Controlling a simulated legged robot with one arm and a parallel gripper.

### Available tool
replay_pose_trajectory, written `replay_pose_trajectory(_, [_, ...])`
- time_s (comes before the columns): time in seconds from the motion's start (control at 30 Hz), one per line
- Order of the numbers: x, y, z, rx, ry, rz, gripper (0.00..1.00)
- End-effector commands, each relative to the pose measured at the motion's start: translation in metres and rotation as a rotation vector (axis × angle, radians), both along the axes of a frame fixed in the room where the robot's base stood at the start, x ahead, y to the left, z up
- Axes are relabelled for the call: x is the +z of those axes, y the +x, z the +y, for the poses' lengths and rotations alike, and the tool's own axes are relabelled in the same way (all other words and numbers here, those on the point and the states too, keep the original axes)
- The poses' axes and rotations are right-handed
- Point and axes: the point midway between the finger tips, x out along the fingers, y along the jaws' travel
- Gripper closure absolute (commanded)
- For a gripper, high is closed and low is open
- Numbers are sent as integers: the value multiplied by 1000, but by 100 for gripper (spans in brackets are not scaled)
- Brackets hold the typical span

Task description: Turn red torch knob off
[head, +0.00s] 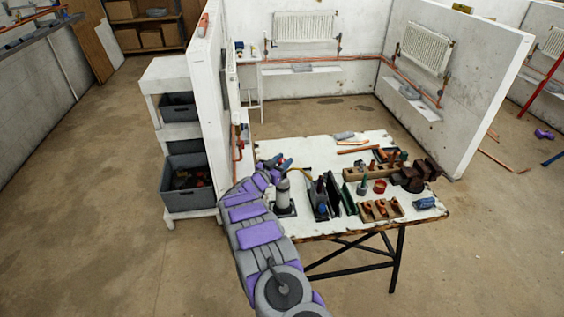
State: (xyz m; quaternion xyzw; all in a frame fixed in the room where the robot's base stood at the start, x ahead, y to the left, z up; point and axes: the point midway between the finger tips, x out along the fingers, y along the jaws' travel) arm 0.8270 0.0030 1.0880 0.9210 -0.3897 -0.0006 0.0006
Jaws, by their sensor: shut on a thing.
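The torch (282,192) stands upright at the left part of the white work table, a pale cylinder on a dark square base. Its small head (286,163) shows blue with a little red, and a yellow hose runs off it to the right. My gripper (273,172) reaches in from the lower left and is at the torch head, shut on the red knob. The knob itself is tiny and mostly hidden by the gripper, so its turned position cannot be told.
The white table (325,148) holds a dark tool rack (322,197), wooden blocks with fittings (381,210), a red ring (380,186) and copper pipes (353,149). A white partition (211,90) and a shelf with grey bins (187,184) stand to the left. The floor in front is clear.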

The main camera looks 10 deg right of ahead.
Motion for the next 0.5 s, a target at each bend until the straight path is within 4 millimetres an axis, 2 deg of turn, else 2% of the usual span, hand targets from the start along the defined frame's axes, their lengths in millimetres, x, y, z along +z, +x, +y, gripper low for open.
replay_pose_trajectory(0.03, [0, 0, 0, 1, 0, 0, 61])
replay_pose_trajectory(0.23, [0, 0, 0, 1, 0, 0, 42])
replay_pose_trajectory(0.5, [0, -1, 1, 1, 1, -1, 42])
